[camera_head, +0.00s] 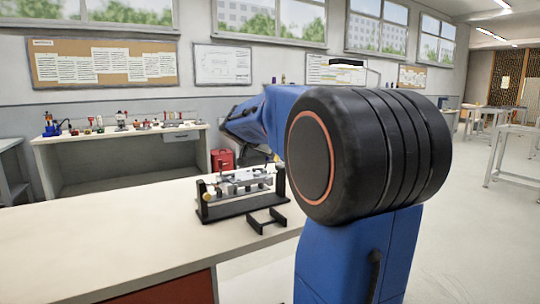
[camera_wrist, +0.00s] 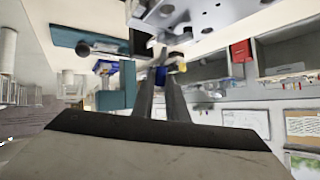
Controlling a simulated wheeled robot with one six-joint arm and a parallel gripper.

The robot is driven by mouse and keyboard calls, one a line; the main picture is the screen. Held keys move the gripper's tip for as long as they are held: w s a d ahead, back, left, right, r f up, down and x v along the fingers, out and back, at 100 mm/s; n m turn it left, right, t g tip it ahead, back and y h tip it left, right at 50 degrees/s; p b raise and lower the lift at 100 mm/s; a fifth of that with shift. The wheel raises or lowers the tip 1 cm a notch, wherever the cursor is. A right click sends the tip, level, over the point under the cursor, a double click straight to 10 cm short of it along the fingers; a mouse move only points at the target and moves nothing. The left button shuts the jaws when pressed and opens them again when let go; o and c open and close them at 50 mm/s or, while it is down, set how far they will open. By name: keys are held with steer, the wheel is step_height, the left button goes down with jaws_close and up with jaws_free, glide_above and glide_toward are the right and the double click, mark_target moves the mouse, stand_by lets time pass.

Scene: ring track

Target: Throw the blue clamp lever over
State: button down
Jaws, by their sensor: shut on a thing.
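In the wrist view the two long grey fingers of my gripper (camera_wrist: 161,82) are close together, with the blue clamp lever (camera_wrist: 160,75) between their tips. Only a small blue part of the lever shows. A grey metal plate with holes (camera_wrist: 205,18), part of the fixture, lies beyond the fingertips. In the head view the fixture (camera_head: 238,205) stands on the workbench, with a black base, a metal top and a yellow knob at its left end. My arm's black joint and blue links cover the right of the view. The lever and my fingertips cannot be made out there.
A black bracket (camera_head: 267,220) lies on the workbench (camera_head: 110,235) in front of the fixture. A red container (camera_head: 222,159) stands behind the bench. A back table (camera_head: 110,135) holds several small items. The bench is clear to the left.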

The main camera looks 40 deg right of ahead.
steer(key=shift+w+a+f+n+h, duration=0.15)
steer(key=shift+a+n+h, duration=0.3)
steer(key=shift+h, duration=0.35)
steer(key=shift+w+a+n+h, duration=0.1)
steer(key=shift+a+n+h, duration=0.15)
steer(key=shift+a+h, duration=0.45)
steer(key=shift+d, duration=0.1)
steer(key=c, duration=1.7)
jaws_free()
steer(key=shift+c, duration=0.2)
steer(key=v, duration=1.7)
steer(key=shift+a+f, duration=0.2)
steer(key=shift+a, duration=0.05)
steer(key=shift+s+f, duration=0.1)
steer(key=shift+s, duration=0.05)
